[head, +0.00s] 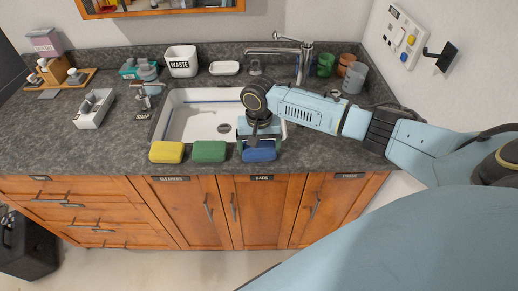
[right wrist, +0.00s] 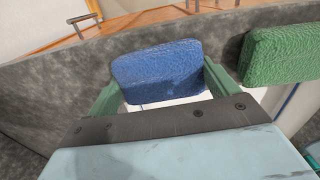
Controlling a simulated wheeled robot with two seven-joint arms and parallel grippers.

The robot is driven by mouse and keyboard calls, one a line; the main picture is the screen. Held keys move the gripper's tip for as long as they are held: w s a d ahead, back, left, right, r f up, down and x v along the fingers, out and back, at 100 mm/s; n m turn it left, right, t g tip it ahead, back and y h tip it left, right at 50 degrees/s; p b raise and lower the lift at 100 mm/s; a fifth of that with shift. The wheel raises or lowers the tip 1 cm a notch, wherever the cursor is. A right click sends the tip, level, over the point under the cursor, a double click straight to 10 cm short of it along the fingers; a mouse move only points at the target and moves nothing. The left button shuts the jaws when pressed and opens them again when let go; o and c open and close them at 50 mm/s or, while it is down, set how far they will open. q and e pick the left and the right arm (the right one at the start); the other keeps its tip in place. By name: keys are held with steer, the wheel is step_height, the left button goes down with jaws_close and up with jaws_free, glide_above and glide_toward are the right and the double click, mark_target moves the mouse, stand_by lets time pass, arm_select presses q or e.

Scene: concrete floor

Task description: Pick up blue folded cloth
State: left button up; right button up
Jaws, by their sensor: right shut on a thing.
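The blue folded cloth (head: 259,155) is at the front edge of the sink, at the right end of a row of three folded cloths. It also shows in the right wrist view (right wrist: 158,70), between the two green fingers. My right gripper (head: 259,143) is over the cloth, pointing down, and is shut on it. I cannot tell whether the cloth is clear of the counter. My left gripper is not in view.
A green folded cloth (head: 209,151) lies close to the left of the blue one, with a yellow one (head: 167,152) beyond it. The white sink (head: 205,122) is behind them. The tap (head: 303,62) and several cups (head: 327,65) stand at the back right.

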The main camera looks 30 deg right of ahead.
mark_target(259, 147)
steer(key=shift+r, duration=0.15)
step_height(259, 147, up, 10)
steer(key=shift+p, duration=0.35)
